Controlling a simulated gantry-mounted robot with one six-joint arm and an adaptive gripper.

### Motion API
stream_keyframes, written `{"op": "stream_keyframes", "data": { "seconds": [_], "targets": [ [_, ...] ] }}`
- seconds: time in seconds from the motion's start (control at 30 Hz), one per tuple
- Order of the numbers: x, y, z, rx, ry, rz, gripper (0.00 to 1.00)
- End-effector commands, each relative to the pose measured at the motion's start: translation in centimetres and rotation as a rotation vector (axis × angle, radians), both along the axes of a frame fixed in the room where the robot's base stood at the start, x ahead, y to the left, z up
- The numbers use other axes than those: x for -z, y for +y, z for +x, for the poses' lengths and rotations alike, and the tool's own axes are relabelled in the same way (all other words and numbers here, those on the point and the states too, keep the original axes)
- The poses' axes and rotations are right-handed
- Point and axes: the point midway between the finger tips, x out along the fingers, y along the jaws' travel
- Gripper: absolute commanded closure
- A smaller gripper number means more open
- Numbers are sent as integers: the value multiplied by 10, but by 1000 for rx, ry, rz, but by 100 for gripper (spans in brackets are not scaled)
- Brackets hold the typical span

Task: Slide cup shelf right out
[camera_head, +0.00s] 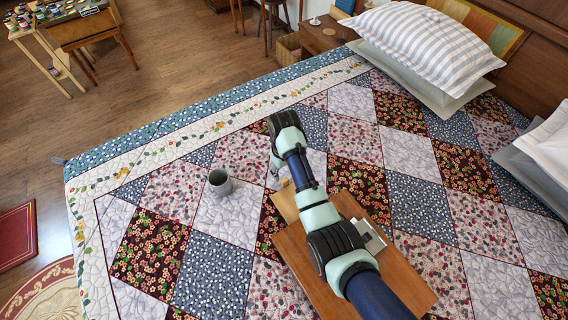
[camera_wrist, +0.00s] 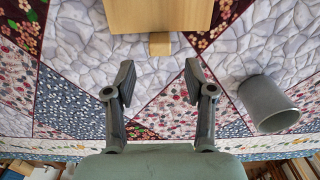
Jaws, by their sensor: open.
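A light wooden shelf (camera_head: 284,206) shows at the far left end of a brown wooden board (camera_head: 305,262) on the bed. In the wrist view the light wooden panel (camera_wrist: 160,14) has a small block-like tab (camera_wrist: 159,44) at its near edge. My gripper (camera_wrist: 160,78) is open and empty, with its fingertips just short of the tab and the tab roughly centred between them. In the head view my arm covers part of the board, and the fingertips are mostly hidden.
The patchwork quilt (camera_head: 206,254) is clear around the cup. A small metallic object (camera_head: 372,238) lies on the board beside my arm. Pillows (camera_head: 428,50) lie at the upper right. A wooden stand (camera_head: 88,28) is on the floor at the upper left.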

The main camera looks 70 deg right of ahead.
Motion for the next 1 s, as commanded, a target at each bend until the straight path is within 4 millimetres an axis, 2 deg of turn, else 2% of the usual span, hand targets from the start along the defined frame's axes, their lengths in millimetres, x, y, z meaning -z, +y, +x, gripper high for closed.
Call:
{"op": "stream_keyframes", "data": {
  "seconds": [0.1, 0.3, 1.0],
  "targets": [
    [-29, -1, 1, 0, -4, -4, 46],
    [-57, 0, 0, 0, -2, -1, 46],
    [-60, 0, 0, 0, 0, 0, 46]
  ]
}}
